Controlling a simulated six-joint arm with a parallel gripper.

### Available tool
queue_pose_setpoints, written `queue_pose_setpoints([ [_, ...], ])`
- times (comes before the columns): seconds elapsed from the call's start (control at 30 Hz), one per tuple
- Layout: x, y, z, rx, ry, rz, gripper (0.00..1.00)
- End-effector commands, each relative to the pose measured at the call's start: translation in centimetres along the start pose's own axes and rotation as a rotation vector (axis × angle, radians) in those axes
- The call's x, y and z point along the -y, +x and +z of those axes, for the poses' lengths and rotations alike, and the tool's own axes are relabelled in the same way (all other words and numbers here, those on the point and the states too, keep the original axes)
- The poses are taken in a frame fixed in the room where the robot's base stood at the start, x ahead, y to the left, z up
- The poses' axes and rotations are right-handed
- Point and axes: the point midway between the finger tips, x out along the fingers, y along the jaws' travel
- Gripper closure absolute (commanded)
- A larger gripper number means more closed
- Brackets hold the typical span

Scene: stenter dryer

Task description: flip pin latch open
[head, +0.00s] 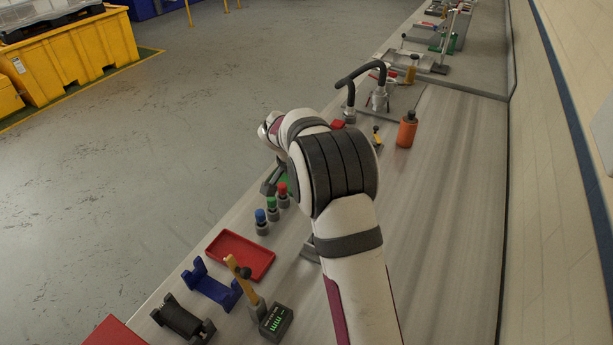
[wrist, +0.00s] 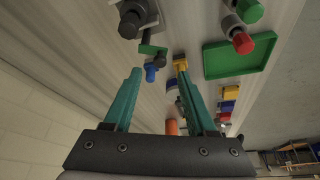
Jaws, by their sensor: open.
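In the wrist view, my gripper (wrist: 158,72) is open, with its two teal fingers apart. Just beyond the fingertips is a small fitting with a green bracket (wrist: 151,49), a dark knob and a blue piece (wrist: 152,70). A dark grey device (wrist: 136,16) stands next to it at the top edge. A small yellow piece (wrist: 180,65) shows at the right fingertip. I cannot tell for sure which of these is the pin latch. In the head view my own arm hides the gripper and this spot.
A green tray (wrist: 214,60) lies to the right in the wrist view, near red and green knobs. In the head view, an orange bottle (head: 407,130), a black hooked handle (head: 362,72), a red tray (head: 240,258) and a yellow lever (head: 240,277) stand along the bench.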

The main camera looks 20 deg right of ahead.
Motion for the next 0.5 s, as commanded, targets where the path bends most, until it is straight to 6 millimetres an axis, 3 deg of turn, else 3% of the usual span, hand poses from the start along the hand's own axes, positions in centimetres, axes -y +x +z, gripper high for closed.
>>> queue_pose_setpoints([
  [0.1,0.1,-4.1,0.0,-0.001,0.002,-0.006,0.43],
  [0.23,0.1,-7.8,0.0,-0.001,0.001,-0.005,0.43],
  [0.4,0.1,-10.5,0.0,0.0,0.001,-0.002,0.43],
  [0.5,0.0,-11.1,0.0,0.001,0.0,-0.001,0.43],
])
